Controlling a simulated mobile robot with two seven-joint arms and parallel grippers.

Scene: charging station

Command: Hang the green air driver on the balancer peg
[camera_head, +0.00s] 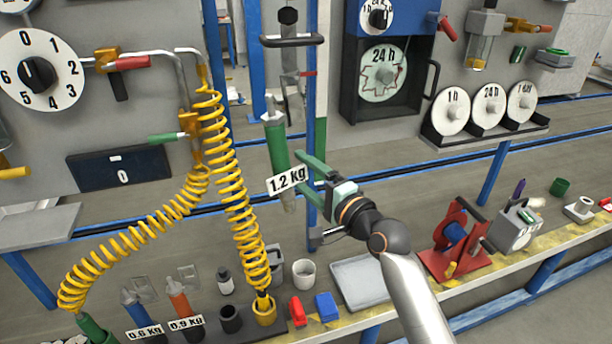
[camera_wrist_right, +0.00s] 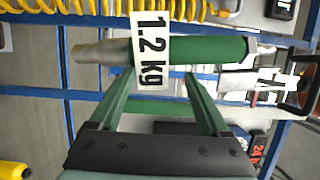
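The green air driver (camera_head: 276,146), with a white "1.2 kg" label, is upright below the balancer (camera_head: 289,45) and its grey hook parts. Whether its top is seated on the peg is too small to tell. In the right wrist view the driver (camera_wrist_right: 205,51) lies across the picture just beyond the fingertips. My right gripper (camera_head: 303,182) is to the right of the driver in the head view. In the wrist view its two green fingers (camera_wrist_right: 160,78) are wide apart with nothing between them; contact with the driver cannot be told. My left gripper is not in view.
Coiled yellow hoses (camera_head: 235,180) hang close to the left of the driver. The bench below holds a blue 0.6 kg driver (camera_head: 131,300), an orange 0.9 kg driver (camera_head: 181,302), a white cup (camera_head: 304,274), a grey tray (camera_head: 360,281) and a red reel stand (camera_head: 456,240).

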